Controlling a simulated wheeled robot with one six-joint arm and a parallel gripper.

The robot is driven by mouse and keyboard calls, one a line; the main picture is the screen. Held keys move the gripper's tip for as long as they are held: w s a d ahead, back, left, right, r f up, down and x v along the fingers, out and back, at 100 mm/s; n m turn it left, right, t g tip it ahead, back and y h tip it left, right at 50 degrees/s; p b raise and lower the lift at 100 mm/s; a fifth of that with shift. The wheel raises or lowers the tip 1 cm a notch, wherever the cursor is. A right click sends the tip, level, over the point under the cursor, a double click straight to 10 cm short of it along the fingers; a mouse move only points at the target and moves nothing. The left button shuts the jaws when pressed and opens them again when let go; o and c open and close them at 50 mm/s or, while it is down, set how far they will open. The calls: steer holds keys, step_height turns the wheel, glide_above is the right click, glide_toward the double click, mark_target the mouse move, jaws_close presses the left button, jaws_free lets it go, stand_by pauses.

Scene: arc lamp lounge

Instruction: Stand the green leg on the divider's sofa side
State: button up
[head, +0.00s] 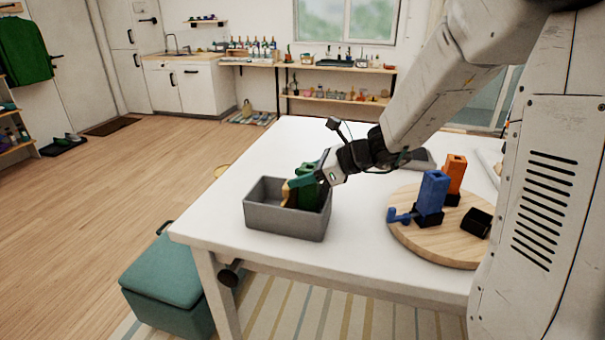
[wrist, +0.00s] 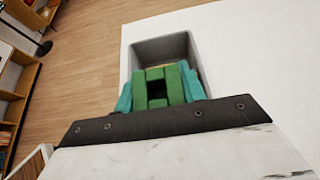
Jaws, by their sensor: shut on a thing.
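The green leg (head: 310,192) is a blocky piece with a square opening, held at the grey bin (head: 285,222). In the wrist view the green leg (wrist: 157,88) sits between the two teal fingers of my gripper (wrist: 158,90), which is shut on it. In the head view my gripper (head: 304,182) reaches into the bin from the right. The leg's lower end is hidden by the bin's front wall, so I cannot tell whether it touches the floor. A tan piece (head: 289,192) shows beside the leg. No divider can be made out clearly.
The bin stands near the left edge of the white table (head: 362,235). A round wooden board (head: 420,238) to the right holds a blue leg (head: 431,192), an orange leg (head: 454,175) and a black block (head: 476,222). A teal ottoman (head: 163,270) stands on the floor below.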

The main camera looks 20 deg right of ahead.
steer(key=shift+f, duration=0.3)
steer(key=o, duration=1.1)
steer(key=shift+o, duration=0.2)
steer(key=shift+r, duration=0.25)
steer(key=v, duration=1.2)
steer(key=s+a+n+g+h, duration=0.2)
steer(key=s+a+n+g, duration=0.15)
steer(key=s+n, duration=0.4)
steer(key=s+a+n+g+h, duration=0.2)
steer(key=s+a+n, duration=0.3)
steer(key=s+n, duration=0.25)
steer(key=s+d+n+h, duration=0.4)
steer(key=s+n+h, duration=0.1)
steer(key=s+n, duration=0.5)
steer(key=shift+d+h, duration=0.25)
steer(key=shift+h, duration=0.15)
